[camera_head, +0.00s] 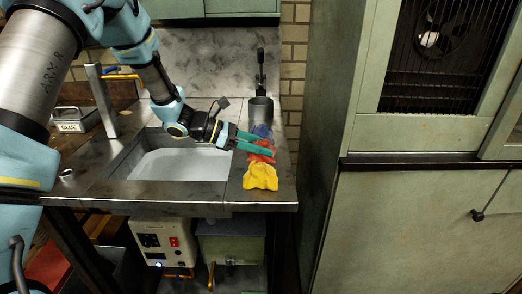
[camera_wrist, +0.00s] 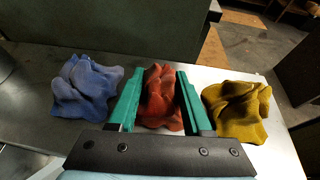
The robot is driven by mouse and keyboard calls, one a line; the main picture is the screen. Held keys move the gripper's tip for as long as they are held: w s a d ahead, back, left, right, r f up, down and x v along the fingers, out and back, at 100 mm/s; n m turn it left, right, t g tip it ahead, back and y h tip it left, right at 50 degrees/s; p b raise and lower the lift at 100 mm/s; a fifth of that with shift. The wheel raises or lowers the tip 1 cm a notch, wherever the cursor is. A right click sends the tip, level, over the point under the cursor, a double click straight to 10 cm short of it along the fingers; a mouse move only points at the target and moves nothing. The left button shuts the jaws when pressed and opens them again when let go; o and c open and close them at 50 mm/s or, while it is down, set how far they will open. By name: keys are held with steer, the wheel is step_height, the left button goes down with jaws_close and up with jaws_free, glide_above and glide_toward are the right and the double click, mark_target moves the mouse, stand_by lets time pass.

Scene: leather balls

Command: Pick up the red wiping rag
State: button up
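The red wiping rag (camera_wrist: 161,98) is a crumpled cloth lying on the worktop, between a blue rag and a yellow rag. In the head view the red rag (camera_head: 262,157) is partly covered by my gripper (camera_head: 262,146). In the wrist view my gripper (camera_wrist: 157,78) is open, with one green finger on each side of the red rag. I cannot tell whether the fingers touch the cloth.
The blue rag (camera_wrist: 87,86) lies left of the fingers and the yellow rag (camera_wrist: 238,108) right of them, both close. A sink basin (camera_head: 180,163) is left of the rags. A tall green cabinet (camera_head: 334,110) stands to the right.

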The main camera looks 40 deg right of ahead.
steer(key=shift+a+f, duration=0.1)
jaws_close()
